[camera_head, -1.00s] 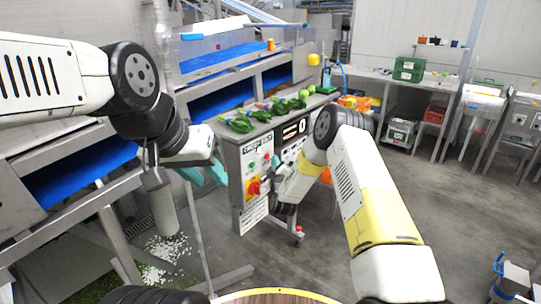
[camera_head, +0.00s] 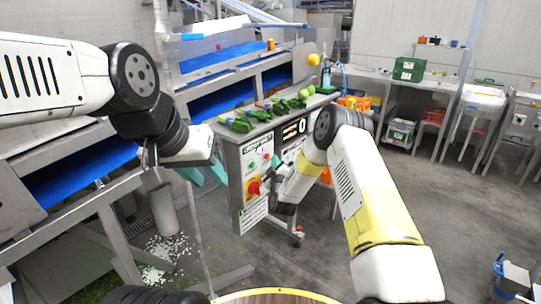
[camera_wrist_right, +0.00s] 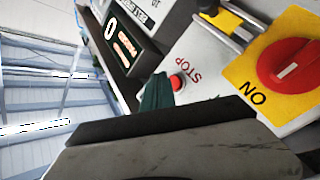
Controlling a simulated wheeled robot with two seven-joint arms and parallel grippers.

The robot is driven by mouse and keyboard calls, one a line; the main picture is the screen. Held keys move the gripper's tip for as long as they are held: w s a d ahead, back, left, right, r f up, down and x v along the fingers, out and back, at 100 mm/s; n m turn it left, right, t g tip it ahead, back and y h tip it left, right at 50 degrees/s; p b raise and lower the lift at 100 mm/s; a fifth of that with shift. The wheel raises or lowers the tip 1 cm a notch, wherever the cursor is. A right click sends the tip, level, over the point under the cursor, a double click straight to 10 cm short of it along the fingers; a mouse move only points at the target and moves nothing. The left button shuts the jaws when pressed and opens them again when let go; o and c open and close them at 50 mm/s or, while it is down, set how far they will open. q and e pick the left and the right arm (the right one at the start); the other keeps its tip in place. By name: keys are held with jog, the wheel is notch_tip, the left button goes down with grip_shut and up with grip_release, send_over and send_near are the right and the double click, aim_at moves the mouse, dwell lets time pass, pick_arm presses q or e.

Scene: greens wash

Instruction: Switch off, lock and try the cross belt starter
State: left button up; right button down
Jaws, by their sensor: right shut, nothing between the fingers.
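The starter panel (camera_head: 249,162) faces me at the end of the grey bench. Its red rotary switch on a yellow plate (camera_head: 252,188) sits low on the panel. The right wrist view shows the red switch knob (camera_wrist_right: 290,65) close up, with "ON" printed on the plate. The red STOP button (camera_wrist_right: 177,83) is beside it. My right gripper (camera_head: 272,166) is shut and empty in front of the panel. Its teal fingertip (camera_wrist_right: 157,92) appears right by the STOP button; contact cannot be told. My left gripper (camera_head: 205,174) hangs left of the panel, its jaw gap unclear.
Green vegetables (camera_head: 240,122) lie along the bench top above the panel. A dark display (camera_wrist_right: 125,40) reading 0 is beside the controls. A yellow and black object (camera_wrist_right: 222,18) shows near the switch plate. Open floor (camera_head: 390,215) lies to the right.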

jog(key=shift+w+a, duration=0.1)
jog(key=shift+a, duration=0.05)
jog(key=shift+w+a, duration=0.15)
jog(key=shift+a, duration=0.05)
jog(key=shift+w+a, duration=0.3)
jog(key=shift+a, duration=0.05)
dwell(1.1)
jog(key=shift+s+d, duration=0.55)
jog(key=shift+d, duration=0.1)
jog(key=shift+d, duration=0.1)
jog(key=s+d, duration=0.1)
jog(key=d, duration=0.1)
jog(key=s+d, duration=0.2)
dwell(0.5)
